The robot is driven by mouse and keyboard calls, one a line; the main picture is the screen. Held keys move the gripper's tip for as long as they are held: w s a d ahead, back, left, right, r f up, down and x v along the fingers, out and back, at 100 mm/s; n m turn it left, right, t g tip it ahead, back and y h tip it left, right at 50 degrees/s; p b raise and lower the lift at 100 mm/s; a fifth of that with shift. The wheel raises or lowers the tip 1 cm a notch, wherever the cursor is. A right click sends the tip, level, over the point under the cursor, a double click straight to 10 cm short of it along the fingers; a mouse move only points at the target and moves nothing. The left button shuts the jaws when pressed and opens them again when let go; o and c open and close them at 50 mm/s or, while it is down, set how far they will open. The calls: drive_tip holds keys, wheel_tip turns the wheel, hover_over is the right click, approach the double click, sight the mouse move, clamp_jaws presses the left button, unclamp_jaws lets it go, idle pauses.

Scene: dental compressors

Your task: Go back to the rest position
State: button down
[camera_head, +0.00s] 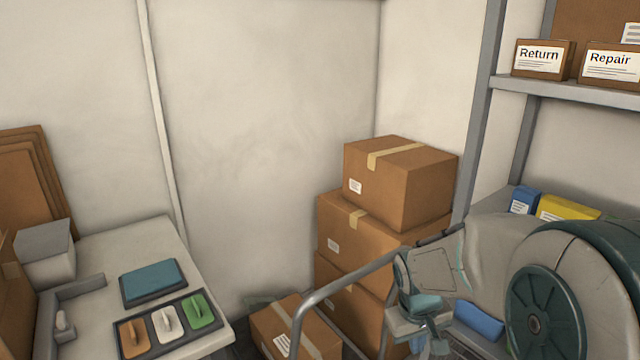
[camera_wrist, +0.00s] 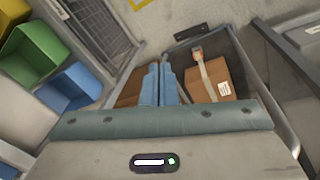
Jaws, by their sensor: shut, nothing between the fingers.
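My gripper (camera_wrist: 160,68) shows in the wrist view with its two blue fingers pressed together and nothing between them. The fingers point toward a dark grey open container (camera_wrist: 234,58) that holds brown boxes. A brown box (camera_wrist: 213,78) with a white label and a strap lies right of the fingertips, and another brown box is partly hidden behind the fingers. Whether the fingers touch anything cannot be told. In the head view my arm reaches in from the right, with its wrist end low, right of the stacked cartons (camera_head: 400,185).
A table (camera_head: 150,245) at left bears a blue pad (camera_head: 153,282) and a tray (camera_head: 190,335) with orange, white and green pieces. A metal rail (camera_head: 345,287) runs before the cartons. A shelf (camera_head: 570,95) with labelled boxes stands right.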

drive_tip(key=s+a+r+m+t+y+p, duration=0.1)
drive_tip(key=s+a+r+p, duration=0.3)
drive_tip(key=s+r+p, duration=0.4)
drive_tip(key=s+r+m, duration=0.1)
drive_tip(key=s+r, duration=0.4)
drive_tip(key=r, duration=0.3)
drive_tip(key=shift+y, duration=0.4)
